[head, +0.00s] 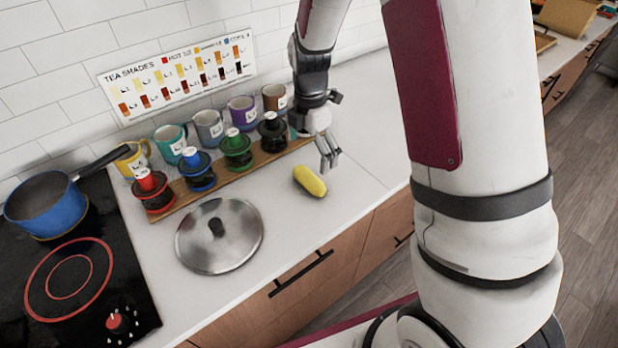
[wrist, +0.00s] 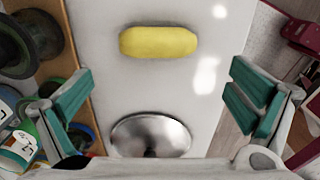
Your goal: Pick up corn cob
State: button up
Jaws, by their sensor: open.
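The yellow corn cob (head: 309,181) lies on the white counter, to the right of the metal lid in the head view. In the wrist view the corn cob (wrist: 158,41) lies crosswise in the upper middle, wholly visible. My gripper (head: 328,152) is above the counter, just behind and above the corn cob. In the wrist view the teal finger pads of my gripper (wrist: 160,105) are spread wide apart with nothing between them. The fingers do not touch the corn cob.
A wooden rack (head: 232,172) with several dark jars stands behind, close to my gripper. Several mugs (head: 209,126) stand along the wall. A metal lid (head: 219,236) lies left of the corn cob. A blue pan (head: 47,205) sits on the stove. The counter right of the corn cob is clear.

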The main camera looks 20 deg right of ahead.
aim_at(310, 175)
jog(key=shift+w+f+p, duration=0.15)
jog(key=shift+f+p, duration=0.7)
jog(key=shift+f, duration=4.25)
jog(key=c, duration=1)
